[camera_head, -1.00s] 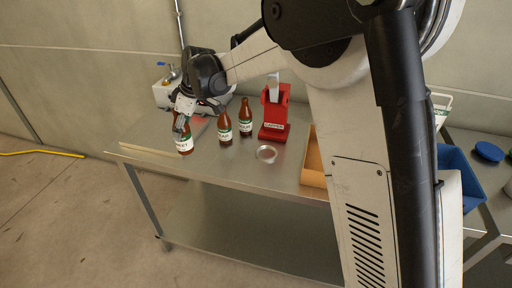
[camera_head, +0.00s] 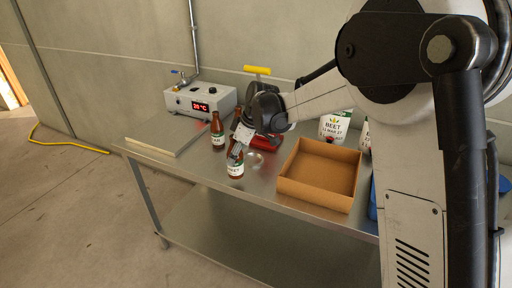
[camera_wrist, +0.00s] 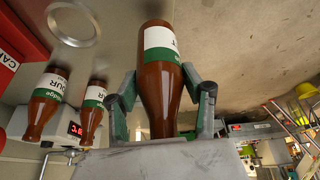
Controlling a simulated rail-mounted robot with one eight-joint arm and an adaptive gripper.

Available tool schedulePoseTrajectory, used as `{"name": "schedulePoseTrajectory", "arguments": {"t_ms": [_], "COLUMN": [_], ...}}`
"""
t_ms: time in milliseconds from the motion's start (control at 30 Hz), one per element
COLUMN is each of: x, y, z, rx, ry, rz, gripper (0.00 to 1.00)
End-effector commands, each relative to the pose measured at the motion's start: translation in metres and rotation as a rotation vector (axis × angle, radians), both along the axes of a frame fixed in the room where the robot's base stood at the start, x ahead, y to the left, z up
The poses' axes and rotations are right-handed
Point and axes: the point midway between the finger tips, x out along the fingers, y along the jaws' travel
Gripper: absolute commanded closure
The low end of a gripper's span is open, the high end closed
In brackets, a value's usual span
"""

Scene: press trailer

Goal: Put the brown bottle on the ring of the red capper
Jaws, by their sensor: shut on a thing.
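My gripper (camera_head: 235,154) is shut on a brown bottle (camera_head: 236,169) with a white and green label. In the wrist view my gripper's fingers (camera_wrist: 160,100) clasp both sides of this bottle (camera_wrist: 156,82). The bottle is near the table's front edge, left of a round metal ring (camera_head: 255,159); I cannot tell its exact height. The ring (camera_wrist: 73,22) lies flat and empty in the wrist view, apart from the bottle. The red capper (camera_head: 267,142) is behind my gripper and partly hidden by it; its red side (camera_wrist: 14,40) shows at the wrist view's left.
Two other brown bottles (camera_head: 217,131) (camera_head: 235,120) stand behind the held one. A grey device (camera_head: 184,98) with a red display is at the back left. An open cardboard box (camera_head: 287,187) is to the right. A flat board (camera_head: 165,147) lies on the table's left.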

Motion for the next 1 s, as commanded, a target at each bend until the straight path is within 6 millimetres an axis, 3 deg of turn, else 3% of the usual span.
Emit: {"name": "schedulePoseTrajectory", "arguments": {"t_ms": [500,800,1000], "x": [0.106,0.127,0.127], "y": [-0.045,-0.054,-0.054], "z": [0.001,-0.001,-0.021], "rx": [0.001,0.001,0.001], "ry": [0.000,0.000,0.000], "rz": [-0.002,0.000,0.000], "gripper": [1.00,1.00,1.00]}}
